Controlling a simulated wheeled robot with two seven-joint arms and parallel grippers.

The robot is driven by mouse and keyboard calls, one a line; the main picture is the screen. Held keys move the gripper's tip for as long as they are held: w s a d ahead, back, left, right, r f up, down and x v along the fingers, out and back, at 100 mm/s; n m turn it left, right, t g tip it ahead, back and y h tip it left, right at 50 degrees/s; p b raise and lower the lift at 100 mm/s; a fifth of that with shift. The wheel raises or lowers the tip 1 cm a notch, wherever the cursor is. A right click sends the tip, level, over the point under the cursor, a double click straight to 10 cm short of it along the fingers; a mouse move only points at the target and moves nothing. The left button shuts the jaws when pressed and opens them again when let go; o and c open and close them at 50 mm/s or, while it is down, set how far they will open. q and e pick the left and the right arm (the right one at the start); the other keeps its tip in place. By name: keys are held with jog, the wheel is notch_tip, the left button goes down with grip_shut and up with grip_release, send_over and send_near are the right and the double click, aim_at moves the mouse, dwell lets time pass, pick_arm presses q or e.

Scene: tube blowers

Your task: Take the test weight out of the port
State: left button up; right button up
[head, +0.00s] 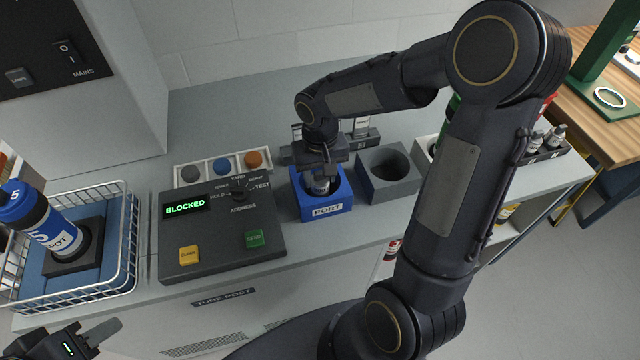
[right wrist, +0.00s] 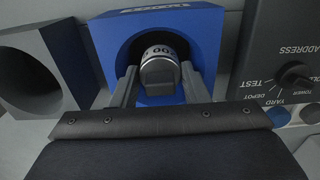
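The test weight (right wrist: 160,72) is a grey metal cylinder with a white printed band. It stands in the round opening of the blue port block (head: 325,208), and its top also shows in the head view (head: 320,187). My right gripper (head: 320,172) points down over the port. In the right wrist view its two fingers (right wrist: 158,82) lie on either side of the weight, very close to it. I cannot tell whether they touch it. My left gripper (head: 100,333) is at the bottom left corner, partly out of frame, with no object seen in it.
A control panel (head: 225,268) reading BLOCKED stands left of the port. A grey block with an empty round hole (head: 390,172) is close on its right. A wire basket (head: 120,240) at the left holds a blue canister (head: 45,225). Small bottles stand at the right.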

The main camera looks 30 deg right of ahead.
jog(key=c, duration=0.6)
jog(key=shift+r, duration=0.1)
